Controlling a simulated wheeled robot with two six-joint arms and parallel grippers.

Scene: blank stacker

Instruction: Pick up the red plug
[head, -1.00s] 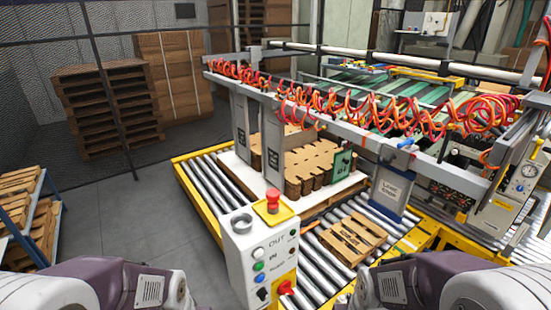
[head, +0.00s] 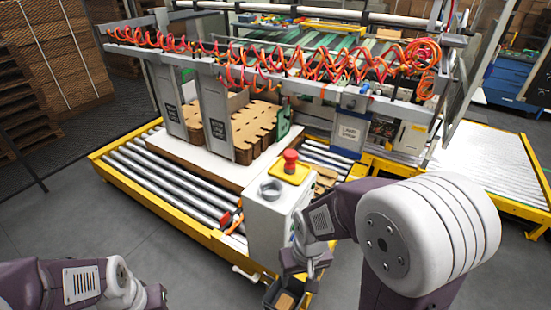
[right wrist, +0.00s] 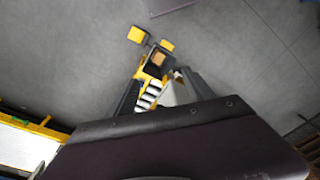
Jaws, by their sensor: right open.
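A small red piece (head: 225,218), which looks like the red plug, lies on the conveyor rollers just left of the grey control box. An orange piece touches or lies beside it; its exact shape is too small to tell. My right gripper (head: 303,268) hangs in front of the control box, to the right of and nearer than the red piece. In the right wrist view its two dark fingers (right wrist: 158,88) stand apart with nothing held between them. The red piece cannot be made out there. Only my left arm shows at lower left; its fingers are not visible.
The control box (head: 268,215) carries a red mushroom button (head: 290,160) on a yellow base. A dark bin (head: 270,296) with a brown block stands below my right gripper. The yellow-edged conveyor (head: 165,205) holds stacked brown blanks (head: 250,125). Grey floor is free at left.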

